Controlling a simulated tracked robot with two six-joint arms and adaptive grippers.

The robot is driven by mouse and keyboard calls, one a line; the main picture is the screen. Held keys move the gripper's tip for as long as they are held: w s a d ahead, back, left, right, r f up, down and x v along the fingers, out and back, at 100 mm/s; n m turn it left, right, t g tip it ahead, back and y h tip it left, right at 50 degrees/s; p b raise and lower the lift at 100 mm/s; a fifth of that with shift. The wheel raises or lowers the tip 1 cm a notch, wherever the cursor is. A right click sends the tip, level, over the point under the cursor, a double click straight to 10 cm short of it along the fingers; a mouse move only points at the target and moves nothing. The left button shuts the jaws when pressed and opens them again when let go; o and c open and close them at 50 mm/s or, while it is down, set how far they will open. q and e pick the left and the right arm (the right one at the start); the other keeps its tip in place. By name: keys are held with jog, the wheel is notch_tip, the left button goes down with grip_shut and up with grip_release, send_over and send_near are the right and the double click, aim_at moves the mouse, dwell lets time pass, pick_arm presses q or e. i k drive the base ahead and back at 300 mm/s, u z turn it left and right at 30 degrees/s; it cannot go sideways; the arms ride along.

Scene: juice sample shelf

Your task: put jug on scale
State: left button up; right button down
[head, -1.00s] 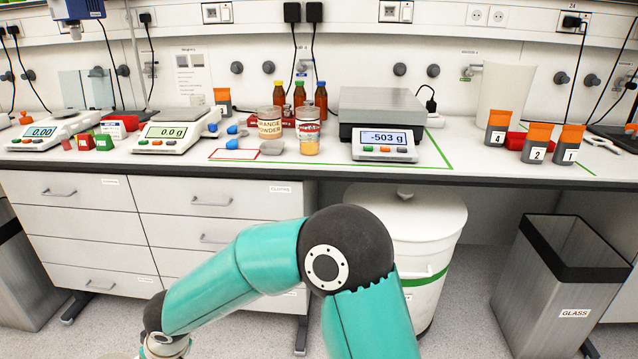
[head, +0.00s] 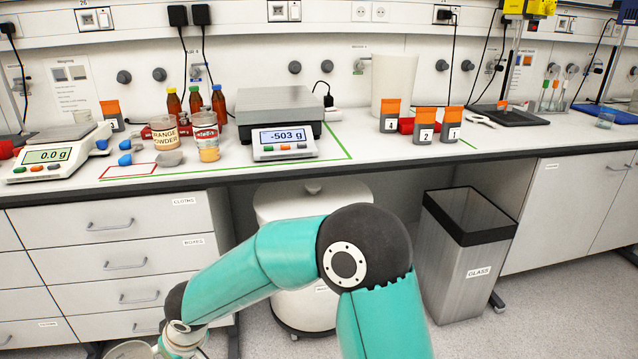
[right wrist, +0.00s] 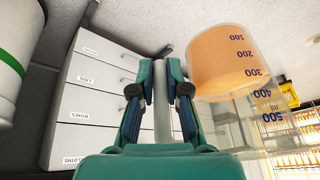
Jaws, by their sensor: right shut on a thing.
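The jug (right wrist: 228,60) is clear with blue graduations and holds orange liquid. In the right wrist view, my right gripper (right wrist: 162,78) is shut on its pale handle. In the head view, only part of the jug (head: 128,351) shows at the bottom edge, below bench height, beside my right wrist. The large grey scale (head: 278,108) stands on the bench inside a green outline, with an empty plate, and reads -503 g. A smaller white scale (head: 48,163) at the left reads 0.0 g. My left gripper is not in view.
Numbered pots (head: 424,126) and a white container (head: 394,82) stand right. The bench edge and drawers (head: 110,225) lie beyond my arm.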

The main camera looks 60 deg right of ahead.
aim_at(282, 101)
jog(key=u, duration=1.25)
jog(key=i, duration=0.1)
jog(key=z, duration=2.35)
jog(key=i, duration=0.7)
jog(key=z, duration=0.1)
jog(key=i, duration=0.3)
jog(key=u, duration=0.25)
jog(key=k, duration=0.95)
jog(key=z, duration=0.15)
jog(key=i, duration=0.95)
jog(key=u, duration=0.05)
